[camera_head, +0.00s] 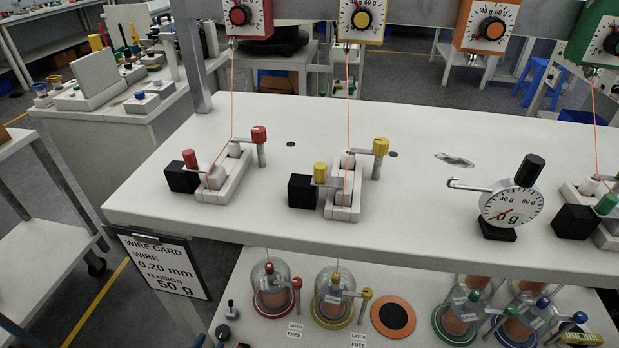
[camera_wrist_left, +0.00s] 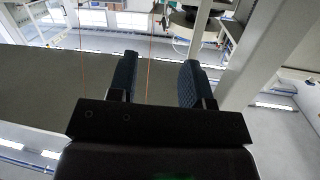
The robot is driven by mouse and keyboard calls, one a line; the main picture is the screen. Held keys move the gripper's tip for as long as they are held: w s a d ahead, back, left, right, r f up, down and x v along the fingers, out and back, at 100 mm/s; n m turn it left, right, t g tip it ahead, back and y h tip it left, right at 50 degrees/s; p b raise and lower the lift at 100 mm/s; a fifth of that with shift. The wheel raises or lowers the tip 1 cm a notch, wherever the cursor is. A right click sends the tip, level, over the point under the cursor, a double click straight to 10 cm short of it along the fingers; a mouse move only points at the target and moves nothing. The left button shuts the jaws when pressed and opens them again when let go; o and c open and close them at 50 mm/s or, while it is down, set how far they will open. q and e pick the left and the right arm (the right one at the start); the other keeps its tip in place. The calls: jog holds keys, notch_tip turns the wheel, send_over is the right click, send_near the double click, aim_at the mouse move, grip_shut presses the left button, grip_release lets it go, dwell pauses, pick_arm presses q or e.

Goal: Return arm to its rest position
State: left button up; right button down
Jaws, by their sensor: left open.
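My left gripper (camera_wrist_left: 159,72) is open in the left wrist view, with its two dark blue ribbed fingers apart. Nothing is clasped between them. A thin orange wire shows in the gap, and I cannot tell its depth relative to the fingers. I cannot make out the left gripper clearly in the head view. My right gripper is not in view. In the head view the white bench (camera_head: 330,120) carries a red-knobbed clamp (camera_head: 236,178) and a yellow-knobbed clamp (camera_head: 341,207). Orange wires run from these up to the red dial (camera_head: 238,15) and yellow dial (camera_head: 362,18).
A round gauge (camera_head: 512,207) stands on the bench at right, near a green-knobbed clamp (camera_head: 605,205). An orange dial (camera_head: 489,28) hangs above. A wire card (camera_head: 163,265) hangs at the front left edge. Glass domes (camera_head: 275,290) stand on the lower shelf. The bench middle is mostly clear.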

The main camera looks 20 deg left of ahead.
pick_arm(q)
jog(key=s+d+r+g+p, duration=0.2)
jog(key=s+d+r+p, duration=0.2)
jog(key=r, duration=0.8)
jog(key=s+d+r+g+p, duration=0.3)
jog(key=s+r, duration=0.6)
jog(key=r, duration=0.3)
jog(key=shift+s+d+n+y+p, duration=0.25)
jog(key=shift+d+n+y+p, duration=0.05)
jog(key=shift+d+p, duration=0.15)
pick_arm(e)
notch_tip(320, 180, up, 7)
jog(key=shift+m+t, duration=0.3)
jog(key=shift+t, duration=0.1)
